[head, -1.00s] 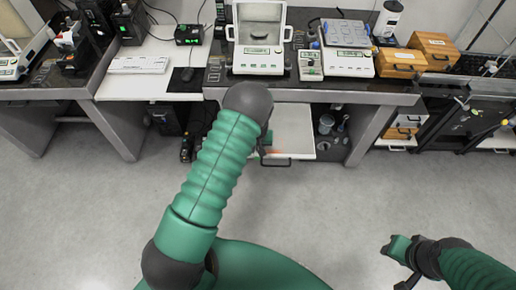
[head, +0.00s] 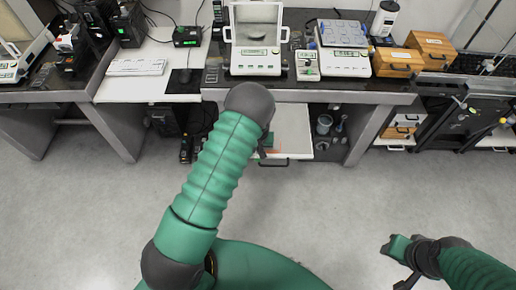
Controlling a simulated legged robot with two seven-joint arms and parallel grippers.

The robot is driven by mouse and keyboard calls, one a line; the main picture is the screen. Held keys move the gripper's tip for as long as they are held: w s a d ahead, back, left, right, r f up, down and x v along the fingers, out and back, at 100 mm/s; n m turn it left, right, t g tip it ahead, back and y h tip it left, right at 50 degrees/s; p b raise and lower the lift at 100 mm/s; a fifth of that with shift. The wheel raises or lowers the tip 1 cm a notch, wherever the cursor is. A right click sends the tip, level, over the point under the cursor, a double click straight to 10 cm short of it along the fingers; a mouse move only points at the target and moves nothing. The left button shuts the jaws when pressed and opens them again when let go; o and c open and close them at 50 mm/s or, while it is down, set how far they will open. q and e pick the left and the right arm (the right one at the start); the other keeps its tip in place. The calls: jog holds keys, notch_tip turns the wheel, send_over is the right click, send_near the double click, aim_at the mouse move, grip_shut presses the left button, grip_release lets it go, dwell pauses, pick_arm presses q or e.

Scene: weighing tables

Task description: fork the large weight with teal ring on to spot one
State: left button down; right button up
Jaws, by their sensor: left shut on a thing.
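My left arm reaches forward to an open white drawer (head: 296,130) under the middle table. My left gripper (head: 266,146) is at the drawer's front left, just behind its dark handle (head: 272,162), and is largely hidden by my wrist. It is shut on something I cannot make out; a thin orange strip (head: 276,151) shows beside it. My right gripper (head: 396,263) is empty at the lower right, over the floor, its fingers apart. I cannot make out the large weight with the teal ring, the fork or spot one.
A balance with a glass shield (head: 256,62) stands on the middle table, with a small device (head: 308,66) and a flat balance (head: 344,62) to its right. Wooden boxes (head: 397,63) are further right. A keyboard (head: 137,67) lies on the left. The floor in front is clear.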

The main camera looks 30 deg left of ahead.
pick_arm(q)
jog(key=shift+a, duration=0.15)
jog(key=shift+a, duration=0.15)
jog(key=shift+w+a+b, duration=0.15)
jog(key=shift+w+b, duration=0.15)
jog(key=shift+w, duration=0.05)
jog(key=shift+w+a+b, duration=0.8)
jog(key=shift+w+a, duration=0.05)
jog(key=shift+w, duration=0.3)
dwell(1.9)
jog(key=shift+f+t, duration=0.15)
jog(key=shift+t, duration=0.25)
dwell(0.6)
jog(key=shift+s+t+y+b, duration=0.1)
jog(key=shift+t+y+b, duration=0.2)
jog(key=shift+t+y, duration=0.1)
